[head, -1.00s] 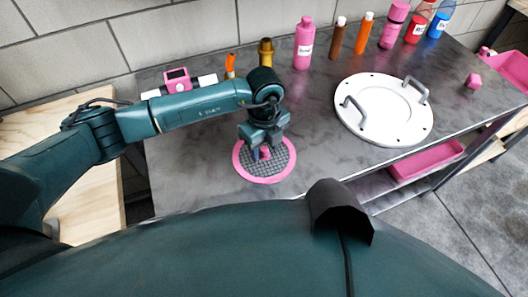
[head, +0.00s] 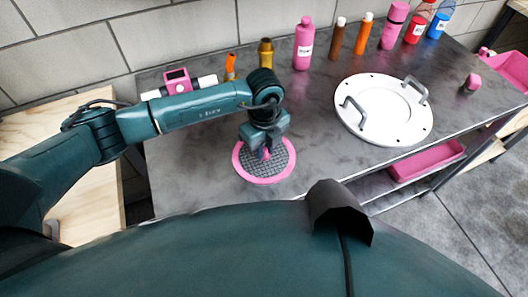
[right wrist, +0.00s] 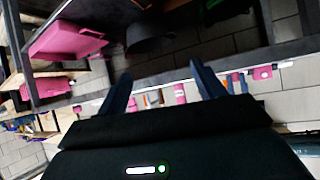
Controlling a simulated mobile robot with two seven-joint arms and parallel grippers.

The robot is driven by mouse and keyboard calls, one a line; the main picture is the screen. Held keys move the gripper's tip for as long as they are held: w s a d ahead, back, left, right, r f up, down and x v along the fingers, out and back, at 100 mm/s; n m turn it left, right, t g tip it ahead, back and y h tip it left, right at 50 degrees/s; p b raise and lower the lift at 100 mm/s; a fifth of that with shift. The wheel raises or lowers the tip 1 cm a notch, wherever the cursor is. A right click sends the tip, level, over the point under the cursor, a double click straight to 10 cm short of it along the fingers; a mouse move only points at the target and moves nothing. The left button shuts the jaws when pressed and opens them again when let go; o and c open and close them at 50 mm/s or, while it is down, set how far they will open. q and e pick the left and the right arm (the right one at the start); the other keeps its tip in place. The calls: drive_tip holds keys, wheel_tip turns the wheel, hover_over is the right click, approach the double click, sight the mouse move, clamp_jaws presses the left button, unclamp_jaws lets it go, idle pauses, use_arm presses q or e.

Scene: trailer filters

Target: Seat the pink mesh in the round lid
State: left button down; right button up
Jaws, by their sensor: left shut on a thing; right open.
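The pink mesh (head: 245,170) is a round grey mesh disc with a pink rim and a pink grip at its middle. It lies low over the near part of the grey table in the head view; I cannot tell if it touches the surface. My left gripper (head: 264,153) is above it, shut on the pink grip and partly hiding it. The round lid (head: 365,131) is white with two grey handles and a round recess, and lies flat to the right, apart from the mesh. My right gripper (right wrist: 162,85) is open and empty in the right wrist view.
Several bottles (head: 303,45) stand along the back of the grey table (head: 320,160). A pink device (head: 177,81) is at the back left. A small pink piece (head: 472,83) lies right of the lid. A pink tray (head: 425,162) sits below. The table between mesh and lid is clear.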

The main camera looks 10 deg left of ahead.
sight(265, 149)
use_arm(q)
drive_tip(key=shift+r, duration=0.1)
wheel_tip(265, 149, up, 10)
drive_tip(key=b, duration=0.1)
